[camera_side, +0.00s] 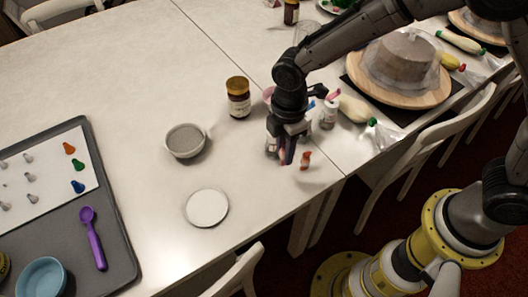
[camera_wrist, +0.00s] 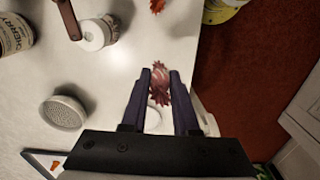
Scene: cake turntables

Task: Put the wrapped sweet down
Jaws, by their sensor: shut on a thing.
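The wrapped sweet (camera_wrist: 160,88), reddish and shiny with frilled ends, is between the two dark fingers of my gripper (camera_wrist: 160,85) in the wrist view. My gripper is shut on it. In the side view my gripper (camera_side: 288,157) points down over the table near its front edge, and the fingers hide the held sweet. I cannot tell how high the sweet is above the table. A small orange-red thing (camera_side: 305,160) stands on the table just right of my fingers; an orange-red thing also shows at the top of the wrist view (camera_wrist: 157,5).
A white disc (camera_side: 207,208) lies left of my gripper, with clear table around it. A grey bowl (camera_side: 185,141), a brown jar (camera_side: 238,98) and a white bottle (camera_side: 329,114) stand nearby. A grey tray (camera_side: 118,232) is at left; a covered cake on a turntable (camera_side: 440,94) is at right.

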